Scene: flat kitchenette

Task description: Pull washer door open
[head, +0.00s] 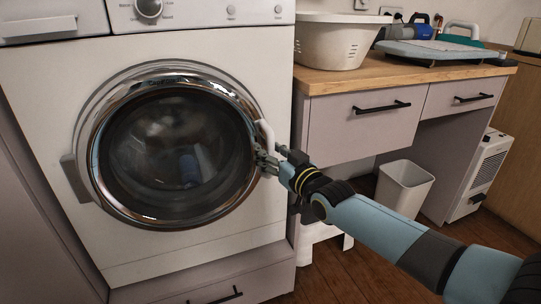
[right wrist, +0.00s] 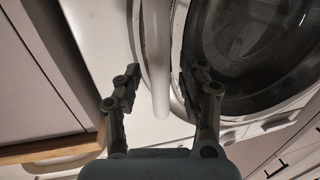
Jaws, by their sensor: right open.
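The washer (head: 50,90) is white, with a round dark glass door (head: 165,150) in a chrome ring. The door looks shut, with its hinge at the left. A white curved handle (head: 265,132) is on the right side of the ring. My right gripper (head: 262,161) is open at the handle's lower part, close to the ring. In the right wrist view the handle (right wrist: 157,50) runs between the two spread fingers (right wrist: 160,80), and a gap shows on each side of it. The door glass (right wrist: 245,50) is at the right there. My left gripper is not in view.
A cabinet with a wooden worktop (head: 385,80) stands right of the washer. A white basin (head: 335,42) and a pale blue board (head: 435,52) are on it. A white bin (head: 403,190) stands under the worktop. Floor (head: 350,270) shows in front.

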